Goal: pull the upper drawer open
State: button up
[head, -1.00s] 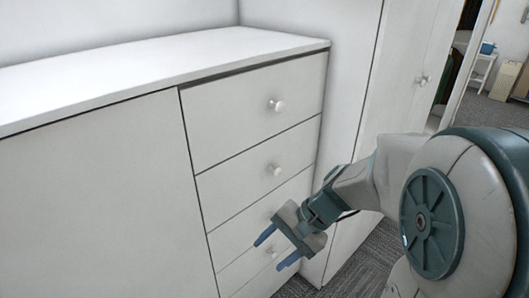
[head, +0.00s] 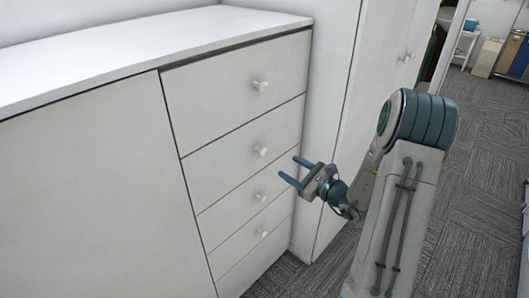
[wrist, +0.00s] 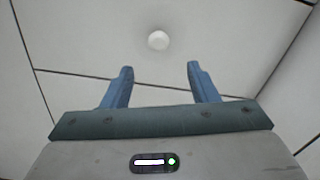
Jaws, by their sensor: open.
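The upper drawer (head: 225,95) is the top one in a white chest. It is shut, its front flush with the others, with a round white knob (head: 261,86). My gripper (head: 289,168) is open and empty, below and right of that knob in the head view, its blue fingers pointing toward the drawer fronts. In the wrist view the fingers (wrist: 160,68) are spread, and a round knob (wrist: 158,40) shows beyond them, between their lines and apart from them. I cannot tell for certain which drawer this knob belongs to.
Several more shut drawers with knobs, such as the second one (head: 215,160), lie below. A plain white panel (head: 80,190) is to the left. A tall white cabinet (head: 335,120) stands close on the right. Carpet (head: 470,190) is free further right.

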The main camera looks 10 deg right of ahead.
aim_at(266, 154)
jog(key=p+x, duration=0.2)
jog(key=x, duration=1)
jog(key=shift+a, duration=0.1)
